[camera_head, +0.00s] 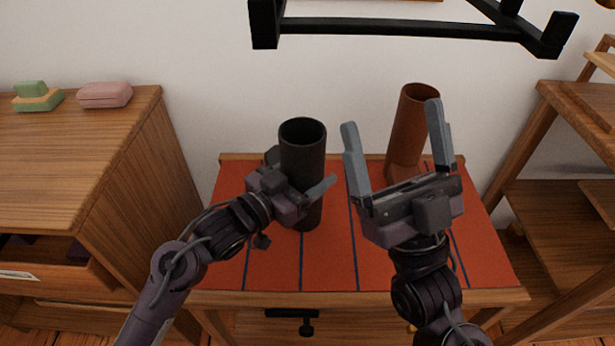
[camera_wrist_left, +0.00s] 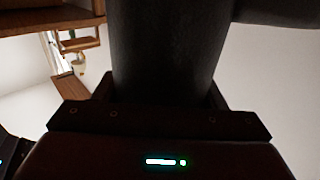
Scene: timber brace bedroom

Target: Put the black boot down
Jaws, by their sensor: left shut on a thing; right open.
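The black boot (camera_head: 303,150) stands upright over the red striped cloth on the low table; its tall shaft has an open top. My left gripper (camera_head: 303,190) is shut around the shaft, low down. The left wrist view shows the dark shaft (camera_wrist_left: 165,50) between the fingers, with part of the boot reaching to the upper right. I cannot tell whether its sole touches the cloth. My right gripper (camera_head: 396,140) is open and empty, its fingers pointing up, in front of a brown boot (camera_head: 412,120). The brown boot stands upright at the back of the cloth, partly hidden by that gripper.
The red cloth (camera_head: 328,262) covers the low table. A wooden cabinet at the left (camera_head: 60,170) bears a pink case (camera_head: 104,95) and a green and yellow stack (camera_head: 38,98). A wooden shelf (camera_head: 560,200) stands at the right. A black frame (camera_head: 400,27) hangs above.

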